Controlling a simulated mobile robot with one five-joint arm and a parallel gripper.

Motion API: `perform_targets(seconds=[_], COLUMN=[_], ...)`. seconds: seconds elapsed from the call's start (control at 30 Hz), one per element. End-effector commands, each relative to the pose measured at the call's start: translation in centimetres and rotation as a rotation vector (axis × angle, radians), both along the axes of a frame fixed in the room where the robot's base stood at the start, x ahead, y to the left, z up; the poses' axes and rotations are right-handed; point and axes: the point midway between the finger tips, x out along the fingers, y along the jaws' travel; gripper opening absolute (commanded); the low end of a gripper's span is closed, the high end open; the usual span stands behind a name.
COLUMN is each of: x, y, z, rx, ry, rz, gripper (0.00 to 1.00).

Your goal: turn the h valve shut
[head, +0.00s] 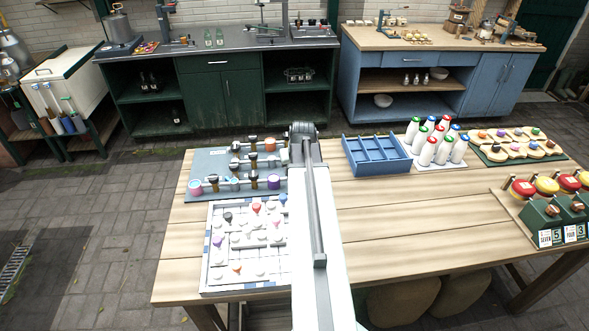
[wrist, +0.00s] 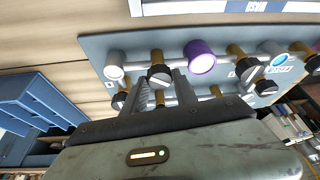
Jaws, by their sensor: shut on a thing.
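The valve board (head: 212,162) is a grey-blue plate with pipes, brass stems and black knobs, at the left of the table. It also shows in the wrist view (wrist: 95,45). My gripper (wrist: 164,84) is over the board, with its two fingers closed about a black valve knob with a pale bar (wrist: 159,76). The small letter labels are too blurred to read. In the head view my arm hides the gripper and the held knob.
Other knobs (wrist: 240,68) stand close to the right of my gripper. A blue divided tray (head: 376,157) and several bottles (head: 428,152) stand to the right. The table's middle (head: 420,205) is clear.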

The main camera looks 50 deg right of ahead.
Motion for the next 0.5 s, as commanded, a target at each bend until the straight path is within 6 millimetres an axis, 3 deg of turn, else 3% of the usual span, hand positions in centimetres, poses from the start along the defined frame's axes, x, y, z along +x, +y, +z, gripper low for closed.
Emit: perform_targets(seconds=[0.5], x=[0.27], y=[0.18], z=[-0.01], rx=[-0.002], ry=[0.002], rz=[-0.486], gripper=[0.0])
